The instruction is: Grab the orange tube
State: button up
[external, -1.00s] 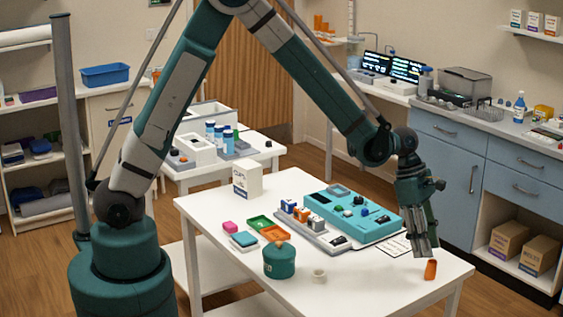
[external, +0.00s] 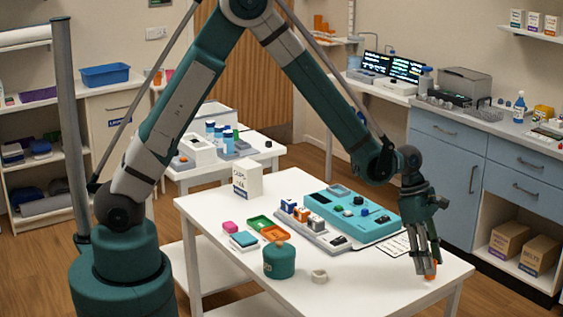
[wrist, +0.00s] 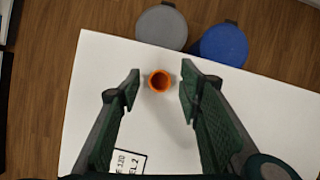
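The orange tube (wrist: 159,81) stands on the white table (external: 330,292) near its right end. In the wrist view I look down into its round open top. My gripper (wrist: 158,84) is open, with one green finger on each side of the tube and a gap on both sides. In the external view my gripper (external: 427,272) is low over the table, and its fingers hide most of the tube (external: 430,271).
A teal canister (external: 279,262) and a small pale ring (external: 319,276) stand to the left on the table. A teal device (external: 350,212) lies behind. A grey stool (wrist: 161,27) and a blue stool (wrist: 224,44) are beyond the table edge.

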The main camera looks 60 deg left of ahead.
jog(key=shift+x, duration=0.9)
jog(key=shift+c, duration=0.7)
jog(key=c, duration=0.7)
